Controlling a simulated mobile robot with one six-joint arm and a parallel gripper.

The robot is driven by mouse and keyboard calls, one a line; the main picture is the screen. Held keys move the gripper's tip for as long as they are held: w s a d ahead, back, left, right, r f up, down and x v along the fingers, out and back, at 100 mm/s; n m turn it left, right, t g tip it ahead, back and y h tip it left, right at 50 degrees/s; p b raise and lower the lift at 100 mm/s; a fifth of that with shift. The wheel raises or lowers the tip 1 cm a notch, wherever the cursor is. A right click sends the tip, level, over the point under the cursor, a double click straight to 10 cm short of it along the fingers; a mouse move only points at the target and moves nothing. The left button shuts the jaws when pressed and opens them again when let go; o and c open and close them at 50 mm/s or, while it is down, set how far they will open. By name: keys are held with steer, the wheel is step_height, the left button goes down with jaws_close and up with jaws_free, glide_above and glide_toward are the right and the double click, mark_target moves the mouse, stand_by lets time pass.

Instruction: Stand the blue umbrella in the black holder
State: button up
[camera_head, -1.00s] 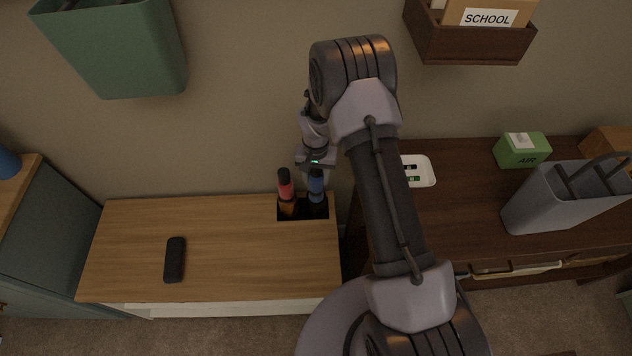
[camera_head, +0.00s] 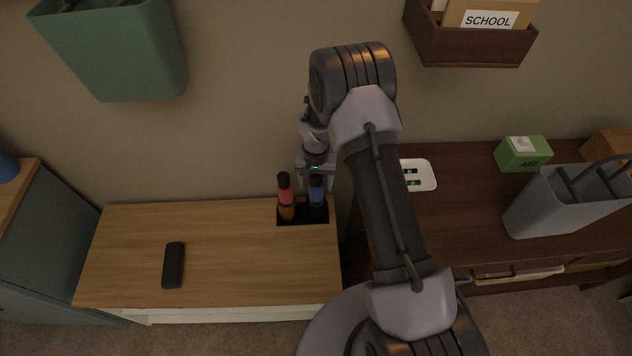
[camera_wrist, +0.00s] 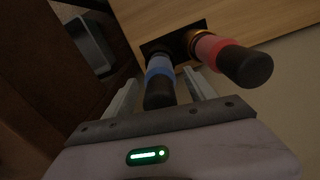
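The blue umbrella (camera_head: 316,193) stands in the black holder (camera_head: 302,217), at the back right of the wooden bench, beside the red umbrella (camera_head: 285,190). My gripper (camera_head: 316,182) is above the holder with its two fingers apart, one on each side of the blue umbrella's dark handle. In the wrist view my gripper (camera_wrist: 160,92) is open around the blue umbrella (camera_wrist: 159,67), with gaps showing at both sides. The red umbrella (camera_wrist: 220,57) is just outside the right finger. The lower ends of both umbrellas are hidden in the black holder (camera_wrist: 172,43).
A black remote-like object (camera_head: 173,265) lies on the bench (camera_head: 235,258), which is otherwise clear. The dark table (camera_head: 455,215) at right carries a white tray (camera_head: 428,175), a green box (camera_head: 522,153) and a grey bin (camera_head: 560,205). A green bin (camera_head: 120,55) hangs on the wall.

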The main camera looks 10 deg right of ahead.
steer(key=shift+r, duration=0.1)
steer(key=s+a+r+t+p, duration=0.1)
steer(key=s+r+p, duration=0.2)
steer(key=r, duration=1.4)
steer(key=s+r+t+p, duration=0.2)
steer(key=s+r+p, duration=0.15)
steer(key=r, duration=1.45)
steer(key=s+a+r+t+y, duration=0.1)
steer(key=s+r, duration=0.4)
steer(key=s, duration=0.5)
steer(key=s+a+r+t+y, duration=0.1)
steer(key=s+r, duration=0.4)
steer(key=s, duration=0.5)
steer(key=shift+s+a+t+b, duration=0.35)
steer(key=shift+a+t+b, duration=0.05)
steer(key=shift+a, duration=0.05)
